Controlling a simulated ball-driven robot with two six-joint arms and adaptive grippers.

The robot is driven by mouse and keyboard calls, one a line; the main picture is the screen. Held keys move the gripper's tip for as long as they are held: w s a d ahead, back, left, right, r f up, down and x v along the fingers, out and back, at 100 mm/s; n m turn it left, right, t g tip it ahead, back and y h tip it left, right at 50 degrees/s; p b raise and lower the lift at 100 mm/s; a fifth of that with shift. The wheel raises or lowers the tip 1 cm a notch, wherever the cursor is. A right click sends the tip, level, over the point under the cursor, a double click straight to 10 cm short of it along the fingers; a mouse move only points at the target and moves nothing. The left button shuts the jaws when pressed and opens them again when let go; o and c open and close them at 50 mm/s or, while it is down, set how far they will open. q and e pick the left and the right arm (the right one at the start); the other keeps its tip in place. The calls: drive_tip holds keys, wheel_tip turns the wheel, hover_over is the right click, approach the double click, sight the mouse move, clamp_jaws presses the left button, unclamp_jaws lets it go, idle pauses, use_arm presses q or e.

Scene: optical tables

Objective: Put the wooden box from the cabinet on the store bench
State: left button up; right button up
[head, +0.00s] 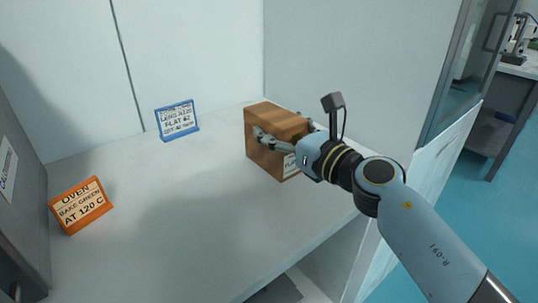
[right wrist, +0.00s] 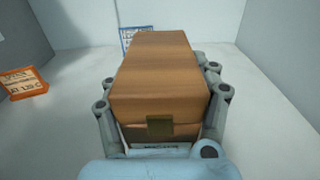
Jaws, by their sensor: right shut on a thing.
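The wooden box (head: 267,152) is a brown, wood-grained block with a white label on its near face. It is inside the white cabinet (head: 200,215), toward the right side wall. I cannot tell whether it touches the cabinet floor. My right gripper (head: 284,132) is shut on the box, with fingers on both sides. In the right wrist view the box (right wrist: 158,75) fills the middle, with a small brass-coloured plate on its near face and the gripper's fingers (right wrist: 160,105) along its left and right sides. My left gripper is not in view.
A blue-framed sign (head: 177,120) stands at the back of the cabinet. An orange sign (head: 81,204) reading "OVEN BAKE GREEN AT 120 C" stands at the left. A grey unit (head: 22,165) is at the left edge. Outside at the right are blue floor (head: 475,215) and a bench (head: 519,68) with equipment.

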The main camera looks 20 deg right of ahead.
sight(272, 151)
drive_tip(key=shift+a+f, duration=0.4)
drive_tip(key=shift+a, duration=0.2)
drive_tip(key=shift+f+b, duration=1.35)
drive_tip(key=shift+f, duration=0.55)
drive_tip(key=shift+f, duration=0.15)
drive_tip(key=o, duration=1.7)
